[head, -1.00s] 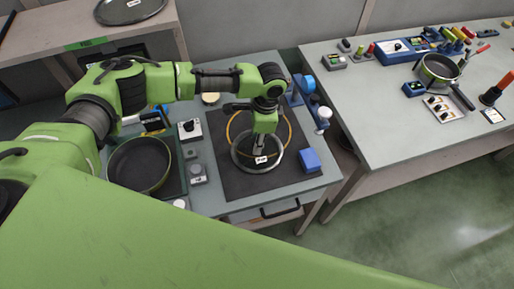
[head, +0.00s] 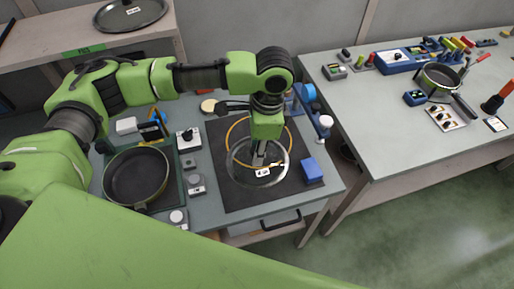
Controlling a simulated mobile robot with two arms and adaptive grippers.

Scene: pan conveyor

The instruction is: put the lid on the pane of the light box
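A round clear lid (head: 230,171) with a metal rim and a small white label is in my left gripper (head: 261,158), which points down at its middle and appears shut on its knob. The lid looks held above a dark square panel (head: 232,198) on the middle bench. A yellow ring (head: 236,126) on this panel is partly hidden behind the gripper and lid. The panel may be the light box's pane; no lit surface shows. The exact gap under the lid cannot be told. My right gripper is not in view.
A dark pan (head: 136,176) sits left of the panel, with small control boxes (head: 188,139) between. A blue block (head: 312,170) is by the panel's right edge. Another lid (head: 130,14) lies on the rear-left shelf. The right bench (head: 400,140) holds tools and a smaller pan.

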